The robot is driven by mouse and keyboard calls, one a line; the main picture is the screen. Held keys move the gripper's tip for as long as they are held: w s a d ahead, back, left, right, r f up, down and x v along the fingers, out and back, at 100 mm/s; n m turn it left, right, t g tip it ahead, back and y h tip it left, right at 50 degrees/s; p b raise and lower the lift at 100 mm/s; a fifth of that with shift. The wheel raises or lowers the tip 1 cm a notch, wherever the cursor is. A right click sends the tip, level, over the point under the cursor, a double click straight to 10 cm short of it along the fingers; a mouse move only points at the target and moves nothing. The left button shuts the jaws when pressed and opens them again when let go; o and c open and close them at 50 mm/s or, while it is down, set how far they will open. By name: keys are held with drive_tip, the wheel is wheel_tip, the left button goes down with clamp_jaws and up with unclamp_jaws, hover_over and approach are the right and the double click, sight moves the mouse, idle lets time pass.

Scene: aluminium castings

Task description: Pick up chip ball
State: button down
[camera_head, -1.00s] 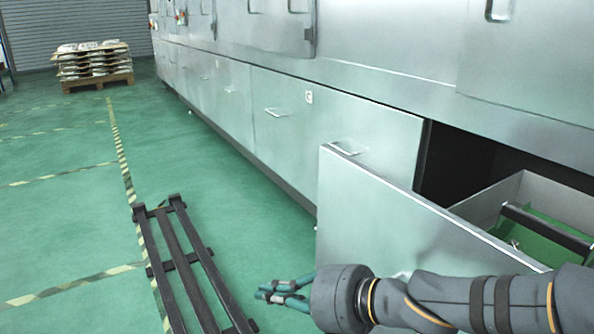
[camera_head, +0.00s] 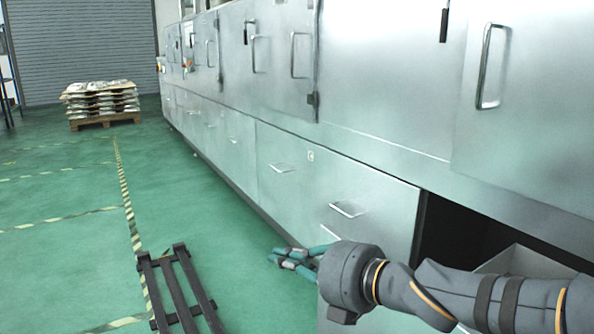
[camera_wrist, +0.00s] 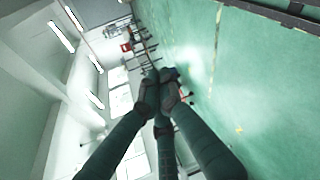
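No chip ball can be made out in either current view. My gripper (camera_head: 274,256) reaches left from the arm in the head view, above the floor and in front of the cabinet drawers. Its teal fingers converge with their tips close together, and nothing is held between them. The wrist view also shows the fingers (camera_wrist: 161,76) drawn together and empty, with floor and distant room behind them. The pulled-out drawer (camera_head: 520,262) shows only in part at the lower right, largely behind my arm; its contents are hidden.
A long metal cabinet (camera_head: 385,90) with handles fills the right side. A dark slatted rack (camera_head: 178,290) lies on the green floor at lower left. A loaded pallet (camera_head: 102,100) stands far back left. The floor (camera_head: 70,200) between them is clear, with striped marking lines.

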drive_tip(key=w+d+r+m+t+h+p, duration=0.1)
drive_tip(key=w+d+r+m+p, duration=0.1)
drive_tip(key=w+r+m+p, duration=0.1)
drive_tip(key=w+d+r+m+h+p, duration=0.2)
drive_tip(key=r+p, duration=0.3)
drive_tip(key=r, duration=0.3)
drive_tip(key=shift+w+d+r+m+t+p, duration=0.25)
drive_tip(key=shift+w+d+m+t+p, duration=0.1)
drive_tip(key=shift+w+d+m+t, duration=0.1)
